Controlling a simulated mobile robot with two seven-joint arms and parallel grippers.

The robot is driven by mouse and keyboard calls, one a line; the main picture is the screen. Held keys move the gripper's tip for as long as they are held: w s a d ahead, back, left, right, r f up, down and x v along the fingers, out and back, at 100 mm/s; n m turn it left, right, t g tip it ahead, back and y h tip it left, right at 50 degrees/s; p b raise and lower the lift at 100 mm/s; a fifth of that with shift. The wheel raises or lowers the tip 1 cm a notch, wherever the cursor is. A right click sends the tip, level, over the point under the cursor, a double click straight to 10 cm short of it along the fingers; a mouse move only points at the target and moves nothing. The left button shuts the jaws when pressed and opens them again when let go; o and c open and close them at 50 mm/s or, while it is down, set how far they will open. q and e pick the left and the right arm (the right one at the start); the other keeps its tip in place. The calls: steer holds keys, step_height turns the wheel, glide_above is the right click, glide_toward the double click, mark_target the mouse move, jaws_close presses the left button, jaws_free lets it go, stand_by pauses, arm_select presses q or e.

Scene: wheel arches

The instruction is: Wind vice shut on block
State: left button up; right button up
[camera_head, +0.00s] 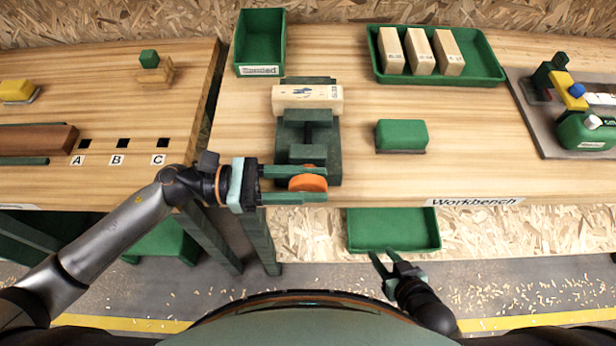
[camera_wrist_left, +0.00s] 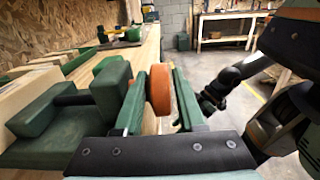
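The dark green vice (camera_head: 308,154) stands at the workbench's front edge. It also shows in the left wrist view (camera_wrist_left: 112,88). A pale wooden block (camera_head: 290,98) with dark marking lies across it between rear and front jaws; I cannot tell whether the front jaw touches it. The vice's orange handwheel (camera_head: 308,183) faces me and is large in the left wrist view (camera_wrist_left: 159,90). My left gripper (camera_head: 308,184) has one finger on either side of the wheel, with a gap visible beside it. My right gripper (camera_head: 398,266) is open and empty, below the bench's front edge.
A green block-like item (camera_head: 401,134) stands right of the vice. A green bin (camera_head: 260,40) and a green tray (camera_head: 484,68) with three wooden blocks are behind. Another green tray (camera_head: 393,230) lies below the front edge. A machine (camera_head: 582,128) stands far right.

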arm_select(q)
jaws_close()
stand_by(0.3)
